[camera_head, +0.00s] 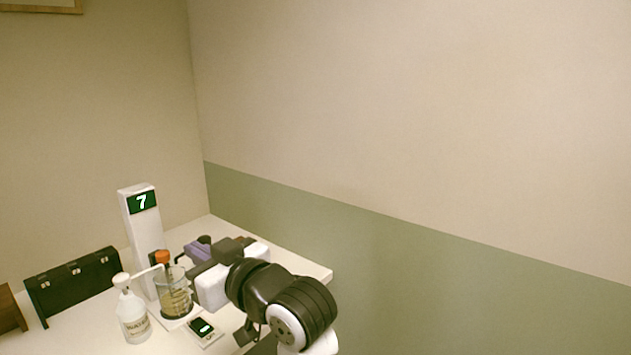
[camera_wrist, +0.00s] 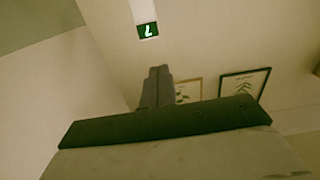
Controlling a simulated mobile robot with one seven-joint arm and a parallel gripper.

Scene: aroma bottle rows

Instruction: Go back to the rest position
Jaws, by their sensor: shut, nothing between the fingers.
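My gripper (camera_wrist: 158,72) shows in the wrist view with its two grey fingers together and nothing between them. In the head view my arm reaches in from the lower right over the table's right part. The gripper end there is partly hidden by my own wrist and crowded by things around it, so the fingertips are not clear.
On the white table (camera_head: 312,269) stand a white post (camera_head: 146,232) with a green "7" display, a glass beaker (camera_head: 175,298), a white bottle (camera_head: 132,318), a small device (camera_head: 202,328) and a dark case (camera_head: 75,284). A purple object (camera_head: 197,250) is behind my gripper. The wall is close at the right.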

